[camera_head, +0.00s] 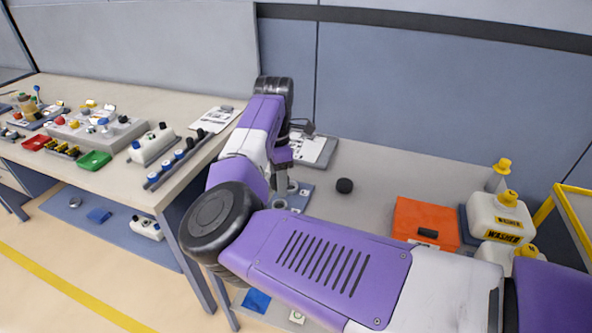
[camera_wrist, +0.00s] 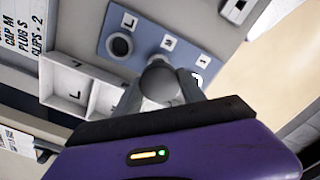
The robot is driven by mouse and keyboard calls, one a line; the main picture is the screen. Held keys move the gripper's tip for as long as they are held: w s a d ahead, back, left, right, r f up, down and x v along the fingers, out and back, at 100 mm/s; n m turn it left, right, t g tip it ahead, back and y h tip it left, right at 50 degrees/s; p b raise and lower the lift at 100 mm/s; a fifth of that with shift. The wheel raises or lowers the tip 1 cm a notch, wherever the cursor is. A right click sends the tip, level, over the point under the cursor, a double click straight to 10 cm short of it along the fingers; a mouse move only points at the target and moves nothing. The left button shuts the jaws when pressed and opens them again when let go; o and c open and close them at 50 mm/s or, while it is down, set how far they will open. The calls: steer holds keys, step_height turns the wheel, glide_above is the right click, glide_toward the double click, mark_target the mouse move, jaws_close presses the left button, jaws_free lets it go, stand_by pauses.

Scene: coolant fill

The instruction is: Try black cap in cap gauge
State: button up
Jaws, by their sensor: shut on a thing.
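My gripper (camera_wrist: 161,92) is shut on a dark grey-black round cap (camera_wrist: 160,82) in the wrist view. The blue-grey cap gauge (camera_wrist: 145,38) lies beyond it, with size labels L, M and one that looks like S. The L hole with its dark ring shows open at the left; the held cap covers the middle of the gauge near the M label. I cannot tell whether the cap touches the gauge. In the head view my gripper (camera_head: 281,180) points down over the gauge (camera_head: 302,193), and the held cap is hidden.
A clipboard (camera_head: 313,150) lies behind. An orange box (camera_head: 425,222) and washer jugs (camera_head: 500,215) stand at the right. A white divided tray (camera_wrist: 82,85) is left of the gauge in the wrist view.

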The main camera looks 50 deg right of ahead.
steer(key=shift+w+m, duration=0.2)
steer(key=shift+m, duration=0.3)
steer(key=shift+f+b, duration=1.8)
steer(key=shift+f, duration=0.95)
steer(key=shift+f+b, duration=0.45)
steer(key=shift+f, duration=0.25)
steer(key=o, duration=1.5)
steer(key=shift+o, duration=0.2)
steer(key=shift+r+b, duration=0.4)
steer(key=shift+r, duration=3.55)
